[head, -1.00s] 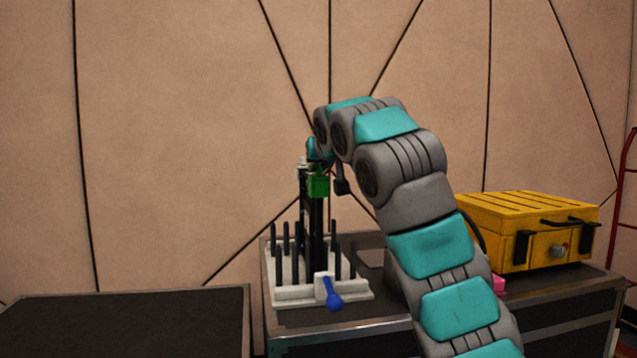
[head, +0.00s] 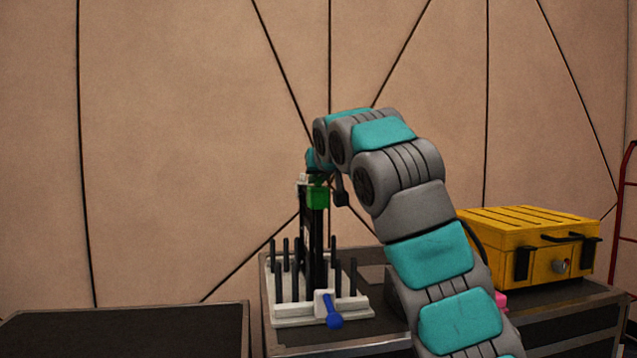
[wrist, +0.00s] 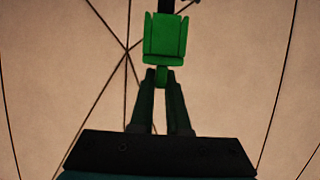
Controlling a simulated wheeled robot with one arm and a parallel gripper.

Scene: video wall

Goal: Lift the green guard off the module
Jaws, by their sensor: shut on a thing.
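The green guard (head: 317,196) sits at the upper part of the tall black module (head: 316,245), which stands upright in a white rack (head: 320,312). In the wrist view the guard (wrist: 164,40) shows as a green channel with raised sides and a small tab at its lower end. My gripper (wrist: 161,76) is shut on that tab. A dark end of the module (wrist: 165,5) shows just beyond the guard. In the head view my gripper is mostly hidden behind my arm and the guard. I cannot tell whether the guard still touches the module.
Several black pegs (head: 285,255) stand in the rack around the module. A blue lever (head: 333,311) is at the rack's front. A yellow case (head: 530,245) stands to the right on the same cart. A dark, empty surface (head: 125,330) lies at the left.

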